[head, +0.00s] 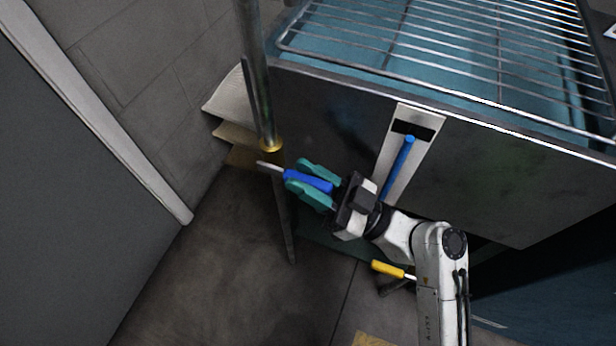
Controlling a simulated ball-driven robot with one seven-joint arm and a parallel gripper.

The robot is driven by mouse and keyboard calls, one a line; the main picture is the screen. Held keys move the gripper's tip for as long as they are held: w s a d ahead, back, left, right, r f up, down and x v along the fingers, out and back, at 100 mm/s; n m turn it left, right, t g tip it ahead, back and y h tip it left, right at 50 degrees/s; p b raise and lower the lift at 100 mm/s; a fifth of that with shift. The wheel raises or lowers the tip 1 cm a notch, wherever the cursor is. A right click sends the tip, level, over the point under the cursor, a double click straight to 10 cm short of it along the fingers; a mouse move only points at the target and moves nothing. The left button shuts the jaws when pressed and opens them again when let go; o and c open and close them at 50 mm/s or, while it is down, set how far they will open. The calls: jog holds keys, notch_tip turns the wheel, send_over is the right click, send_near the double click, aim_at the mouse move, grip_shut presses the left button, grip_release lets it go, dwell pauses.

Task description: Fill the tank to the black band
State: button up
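The tank (350,110) is a dark metal box with a wire rack over its top. On its front is a white gauge strip (397,165) with a black band (412,130) near the top. A blue column (396,168) runs up the strip, and its top is at about the band's lower edge. A blue-handled lever (308,181) has a bare metal end close to the brass fitting on the upright pipe. My gripper (309,182) has its teal fingers on either side of the blue handle, seemingly closed against it.
The upright pipe (256,75) with a brass collar (271,146) stands left of the tank. A yellow handle (388,269) sits low beneath my arm. The wire rack (450,40) covers the tank top. A grey panel (70,190) is at left; the floor between is open.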

jog(key=o, duration=0.3)
jog(key=shift+o, duration=0.2)
jog(key=v, duration=1.1)
